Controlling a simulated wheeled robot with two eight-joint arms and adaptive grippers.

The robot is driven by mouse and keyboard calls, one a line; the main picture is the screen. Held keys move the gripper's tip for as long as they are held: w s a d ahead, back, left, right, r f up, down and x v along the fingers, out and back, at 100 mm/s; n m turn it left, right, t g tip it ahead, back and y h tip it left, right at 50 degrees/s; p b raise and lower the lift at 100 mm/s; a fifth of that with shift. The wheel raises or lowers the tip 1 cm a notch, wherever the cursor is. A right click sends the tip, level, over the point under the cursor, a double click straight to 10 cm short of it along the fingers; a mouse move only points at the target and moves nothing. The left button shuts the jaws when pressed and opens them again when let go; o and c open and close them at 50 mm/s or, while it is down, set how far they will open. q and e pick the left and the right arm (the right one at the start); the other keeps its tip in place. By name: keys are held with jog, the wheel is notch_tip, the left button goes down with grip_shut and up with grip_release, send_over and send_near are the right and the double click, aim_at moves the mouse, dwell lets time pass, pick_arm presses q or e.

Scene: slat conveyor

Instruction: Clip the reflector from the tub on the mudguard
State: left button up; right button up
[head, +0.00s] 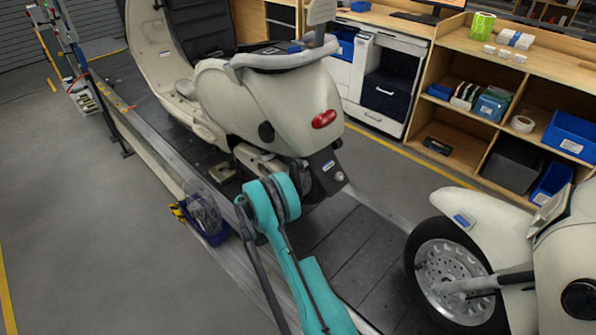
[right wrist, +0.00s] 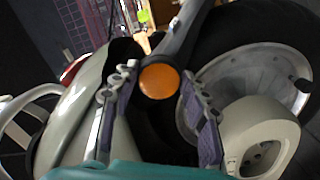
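In the right wrist view, a round orange reflector (right wrist: 159,82) with a dark rim sits between the fingertips of my right gripper (right wrist: 159,72). The fingers are closed in to about its width, and it looks held by its edges. In the head view, a small blue tub (head: 214,237) stands at the conveyor's near edge, with a clear item on it. The dark rear mudguard (head: 326,170) hangs below the scooter's red tail lamp (head: 324,119). A teal arm of mine covers part of the area below it. In the head view no fingers show. My left gripper is not in view.
The beige scooter (head: 230,100) stands on the slat conveyor (head: 372,258). A second scooter's front wheel (head: 450,275) is close on the right. Shelves with blue bins (head: 570,135) stand behind. The grey floor at left is clear.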

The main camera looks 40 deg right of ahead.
jog(key=o, duration=0.4)
jog(key=shift+a, duration=0.1)
jog(key=a, duration=0.7)
jog(key=s+a, duration=0.1)
jog(key=a, duration=0.3)
jog(key=shift+a, duration=0.35)
